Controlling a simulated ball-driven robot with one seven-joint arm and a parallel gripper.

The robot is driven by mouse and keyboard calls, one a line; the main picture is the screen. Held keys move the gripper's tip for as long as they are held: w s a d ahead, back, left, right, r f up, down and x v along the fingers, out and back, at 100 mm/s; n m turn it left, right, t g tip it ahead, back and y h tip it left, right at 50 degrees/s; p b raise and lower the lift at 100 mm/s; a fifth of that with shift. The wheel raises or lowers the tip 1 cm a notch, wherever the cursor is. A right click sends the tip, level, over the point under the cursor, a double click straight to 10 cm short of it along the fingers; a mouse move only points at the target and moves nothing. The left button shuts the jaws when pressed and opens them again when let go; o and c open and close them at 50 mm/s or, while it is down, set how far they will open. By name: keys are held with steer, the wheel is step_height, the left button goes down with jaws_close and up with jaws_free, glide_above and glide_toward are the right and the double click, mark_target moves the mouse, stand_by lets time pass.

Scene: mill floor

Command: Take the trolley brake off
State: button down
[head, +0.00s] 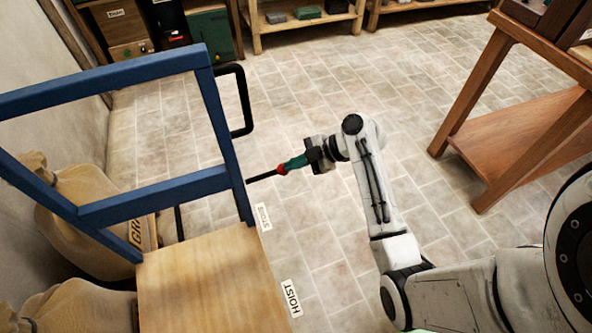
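A blue-framed unit with a pale wooden deck (205,285) fills the left; I take it for the trolley, but no label in view says so. A black rod (262,177) with a red end (281,169) sticks out to the right from behind its blue post. My gripper (288,165) is at that red end, its green tip meeting it. The fingertips are small and overlap the red part, so I cannot tell whether they are closed on it. The rod's other end is hidden behind the blue frame.
A black loop handle (241,100) stands behind the blue post. Labels read STONE (264,217) and HOIST (291,298). Sacks (85,255) lie at the left wall. A brown wooden table (490,105) stands at right. Shelves (305,22) line the back. The tiled floor between is clear.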

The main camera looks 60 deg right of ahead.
step_height(320, 180, down, 9)
steer(key=m+t+y+b, duration=0.1)
steer(key=t+y+b, duration=0.2)
steer(key=b, duration=0.9)
steer(key=shift+r+t+y+b, duration=0.2)
steer(key=shift+t+y+b, duration=0.1)
steer(key=shift+y+b, duration=0.1)
steer(key=shift+s, duration=0.1)
